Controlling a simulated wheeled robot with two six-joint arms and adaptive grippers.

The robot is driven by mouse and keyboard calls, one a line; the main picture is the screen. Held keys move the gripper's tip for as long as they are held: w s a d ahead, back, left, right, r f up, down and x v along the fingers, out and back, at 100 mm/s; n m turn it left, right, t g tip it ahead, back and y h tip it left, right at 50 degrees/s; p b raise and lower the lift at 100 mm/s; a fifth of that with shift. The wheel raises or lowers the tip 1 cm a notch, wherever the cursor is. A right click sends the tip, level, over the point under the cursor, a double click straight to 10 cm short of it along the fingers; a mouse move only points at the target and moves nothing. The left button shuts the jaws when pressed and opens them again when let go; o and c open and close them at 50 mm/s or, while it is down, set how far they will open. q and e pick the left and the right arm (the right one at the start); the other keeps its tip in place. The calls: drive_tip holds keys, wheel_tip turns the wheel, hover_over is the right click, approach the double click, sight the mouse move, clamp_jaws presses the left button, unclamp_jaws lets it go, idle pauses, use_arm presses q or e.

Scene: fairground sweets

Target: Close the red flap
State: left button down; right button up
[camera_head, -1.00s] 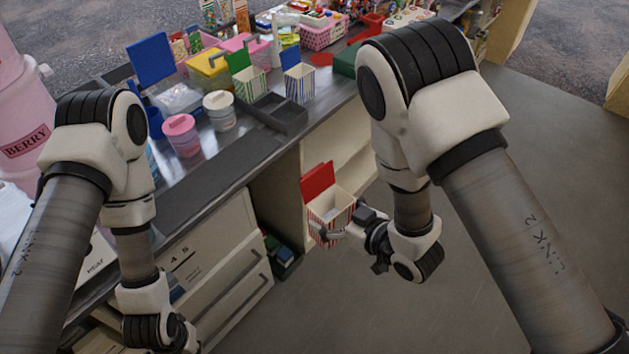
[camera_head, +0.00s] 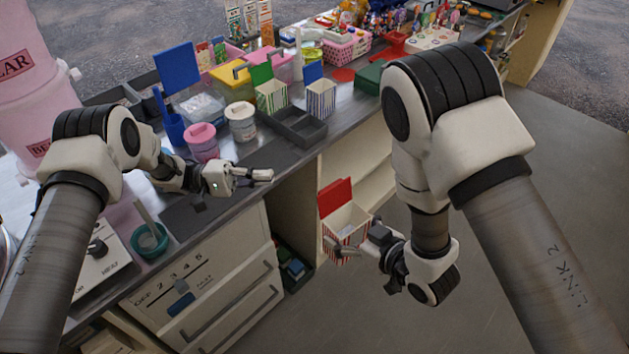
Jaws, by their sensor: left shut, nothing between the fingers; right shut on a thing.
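A small box with red and white stripes (camera_head: 341,219) has its red flap (camera_head: 335,197) standing up, open, at its back left edge. Something pale shows inside the box. My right gripper (camera_head: 345,247) is shut on the striped box and holds it in front of the counter, clear of the floor. My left gripper (camera_head: 262,175) is shut and empty, over the front part of the counter, up and to the left of the red flap and apart from it.
Drawers (camera_head: 225,298) lie below. The floor to the right is open.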

use_arm(q)
approach(334, 182)
drive_tip(key=w+d, duration=0.3)
drive_tip(key=s+d, duration=0.2)
drive_tip(key=shift+s+d+r, duration=0.2)
drive_tip(key=shift+s+d, duration=0.1)
drive_tip(key=shift+s, duration=0.05)
drive_tip(key=shift+s+d+r, duration=0.1)
drive_tip(key=shift+s+d, duration=0.1)
drive_tip(key=shift+s, duration=0.15)
drive_tip(key=shift+r, duration=0.1)
